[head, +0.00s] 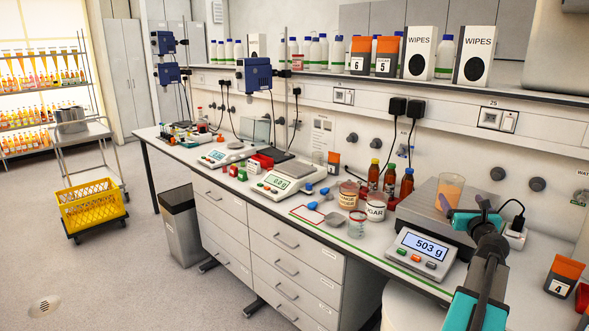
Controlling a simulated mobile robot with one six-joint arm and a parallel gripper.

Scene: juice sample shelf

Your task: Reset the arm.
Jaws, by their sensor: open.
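My arm reaches in from the lower right of the head view. My gripper (464,211), with teal parts at its end, is over the right part of the bench, just in front of a clear beaker with an orange filling (452,186). The gripper is open and I see nothing held in it. The beaker stands upright on the grey plate of a scale (412,207); the scale's display (424,246) reads 503 g. My gripper overlaps the beaker's lower right side in the picture; I cannot tell whether they touch.
Jars (376,206), brown bottles (390,179) and a small glass (356,224) stand left of the scale. A second balance (284,181) is farther left. A shelf (345,75) runs above. Floor at left is open around a yellow crate (92,200).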

